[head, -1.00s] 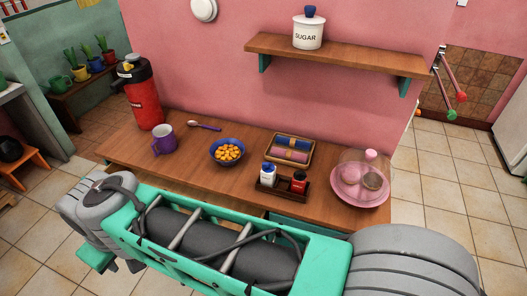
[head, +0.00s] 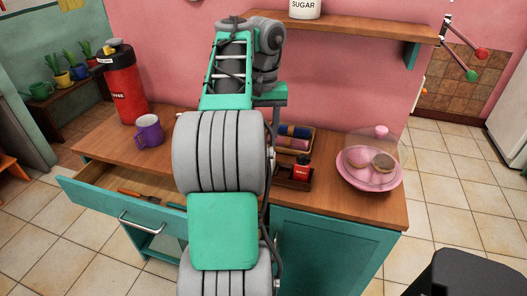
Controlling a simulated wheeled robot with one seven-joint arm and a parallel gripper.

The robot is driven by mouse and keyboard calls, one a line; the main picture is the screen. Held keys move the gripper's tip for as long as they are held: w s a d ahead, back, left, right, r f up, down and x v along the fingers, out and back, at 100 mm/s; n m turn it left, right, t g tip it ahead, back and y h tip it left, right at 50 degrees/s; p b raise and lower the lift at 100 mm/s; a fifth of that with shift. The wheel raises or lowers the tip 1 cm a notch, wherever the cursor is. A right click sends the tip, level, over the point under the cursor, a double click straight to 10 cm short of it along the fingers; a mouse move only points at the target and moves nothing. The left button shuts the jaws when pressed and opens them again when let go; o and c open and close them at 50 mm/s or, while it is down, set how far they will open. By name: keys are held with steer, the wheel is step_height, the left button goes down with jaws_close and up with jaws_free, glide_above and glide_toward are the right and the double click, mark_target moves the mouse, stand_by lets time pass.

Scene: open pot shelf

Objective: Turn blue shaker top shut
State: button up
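The blue-topped shaker is hidden behind my arm in the head view. The dark wooden caddy (head: 294,184) shows only its right part, just right of my arm. The red shaker (head: 302,171) stands upright in it. My arm reaches up and forward over the table, across the middle of the picture. My gripper does not show, so I cannot tell whether it is open or shut, or whether it touches the blue top.
A drawer (head: 118,213) stands open at the table's front left, with utensils inside. A purple mug (head: 149,131) and a red coffee flask (head: 123,88) stand left. A glass-domed pink plate (head: 370,182) is right. A wall shelf (head: 345,28) with the sugar jar (head: 305,8) overhangs the back.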

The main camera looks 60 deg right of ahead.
mark_target(267, 151)
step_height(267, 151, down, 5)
steer(key=b, duration=0.2)
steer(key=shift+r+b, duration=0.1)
steer(key=shift+b, duration=0.3)
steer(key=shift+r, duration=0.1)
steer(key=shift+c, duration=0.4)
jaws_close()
